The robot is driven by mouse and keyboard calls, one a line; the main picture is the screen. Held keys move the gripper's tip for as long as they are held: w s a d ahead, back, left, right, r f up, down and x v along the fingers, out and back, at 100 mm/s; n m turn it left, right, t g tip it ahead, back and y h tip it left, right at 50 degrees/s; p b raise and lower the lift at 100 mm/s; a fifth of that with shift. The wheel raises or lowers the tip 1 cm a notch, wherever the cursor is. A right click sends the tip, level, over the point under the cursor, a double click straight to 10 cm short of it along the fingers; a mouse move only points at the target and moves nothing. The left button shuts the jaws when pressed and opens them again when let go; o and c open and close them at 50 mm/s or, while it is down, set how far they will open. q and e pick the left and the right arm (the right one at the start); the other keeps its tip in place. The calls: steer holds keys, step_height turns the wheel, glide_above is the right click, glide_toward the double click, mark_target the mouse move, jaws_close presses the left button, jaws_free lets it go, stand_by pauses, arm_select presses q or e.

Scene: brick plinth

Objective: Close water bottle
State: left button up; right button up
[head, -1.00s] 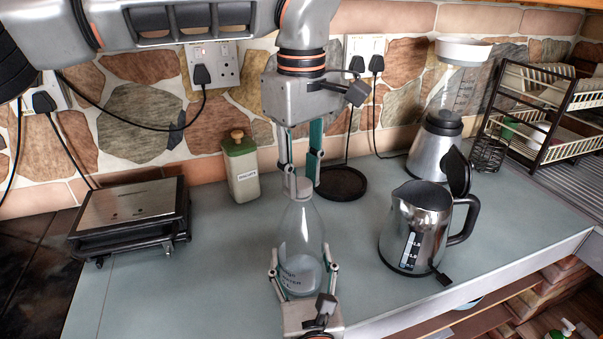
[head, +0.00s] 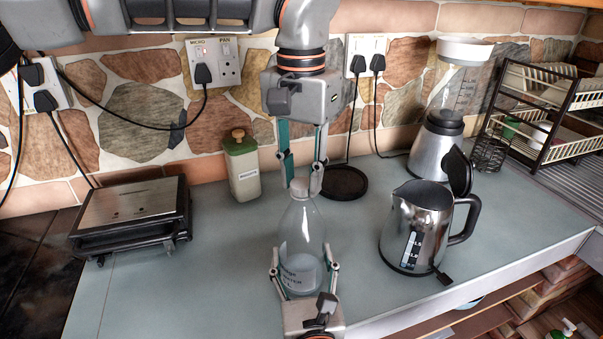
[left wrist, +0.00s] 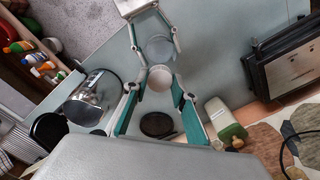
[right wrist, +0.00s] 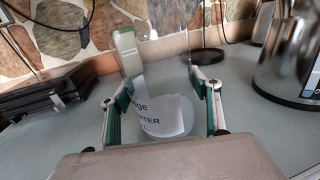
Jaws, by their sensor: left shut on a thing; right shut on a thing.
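The water bottle (head: 301,235) is clear with a label and stands upright on the counter. It also shows in the right wrist view (right wrist: 165,115). Its pale cap (head: 299,187) sits at the top of the neck; whether it is fully seated I cannot tell. My left gripper (head: 301,188) points down from above and is shut on the cap. The cap (left wrist: 160,78) shows between its fingers in the left wrist view. My right gripper (head: 304,268) comes from the front and is shut on the bottle's lower body, with one finger on each side.
A steel kettle (head: 415,230) stands to the right, and a blender (head: 436,145) behind it. A green-lidded canister (head: 243,170) and a dark round coaster (head: 344,183) lie behind the bottle. A grill (head: 130,215) is at left. Counter between grill and bottle is clear.

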arm_select(q)
steer(key=o, duration=0.7)
steer(key=shift+c, duration=0.2)
steer(key=shift+c, duration=0.4)
